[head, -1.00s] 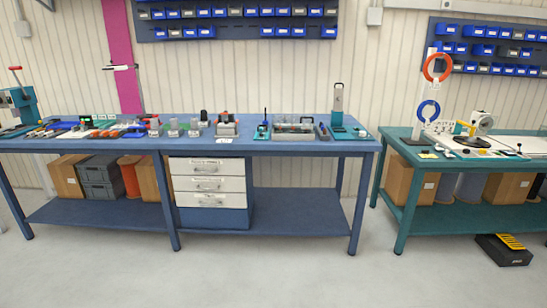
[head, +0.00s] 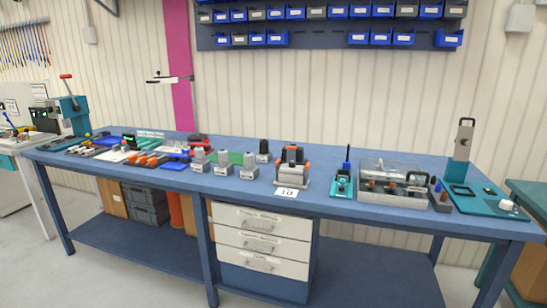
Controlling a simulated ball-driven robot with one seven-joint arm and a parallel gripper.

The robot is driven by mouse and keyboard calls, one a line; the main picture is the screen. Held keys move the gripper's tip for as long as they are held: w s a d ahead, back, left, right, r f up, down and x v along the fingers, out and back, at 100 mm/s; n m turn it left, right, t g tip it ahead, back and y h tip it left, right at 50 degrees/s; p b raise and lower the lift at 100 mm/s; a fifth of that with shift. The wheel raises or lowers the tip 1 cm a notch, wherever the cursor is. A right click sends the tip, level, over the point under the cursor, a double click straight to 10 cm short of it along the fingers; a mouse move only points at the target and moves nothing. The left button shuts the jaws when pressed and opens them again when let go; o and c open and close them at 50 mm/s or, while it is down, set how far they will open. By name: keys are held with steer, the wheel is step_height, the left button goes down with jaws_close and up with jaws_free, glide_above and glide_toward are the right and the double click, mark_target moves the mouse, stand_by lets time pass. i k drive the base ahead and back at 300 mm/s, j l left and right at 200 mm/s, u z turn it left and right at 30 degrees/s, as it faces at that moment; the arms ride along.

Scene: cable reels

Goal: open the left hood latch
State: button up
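The blue bench (head: 150,182) holds a row of devices. A grey block with orange parts at its sides and top (head: 292,166) stands near the middle of the bench, behind a white card (head: 287,193). It looks like a connector hood with latches, but its latches are too small to tell apart or to judge open or shut. A clear-lidded grey box (head: 393,182) with a dark handle stands further right; I cannot tell if it has a latch. My gripper is not in view.
Small grey blocks with knobs (head: 223,163) stand left of the middle. A teal press (head: 70,112) is at the far left end, a teal stand (head: 463,150) at the right. Floor in front is clear. Another teal bench (head: 530,198) is at the right edge.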

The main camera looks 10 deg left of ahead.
mark_target(277, 163)
steer(key=i+j+u, duration=0.2)
steer(key=i+j, duration=0.2)
steer(key=i+j+u, duration=0.2)
steer(key=i, duration=0.35)
steer(key=j, duration=0.1)
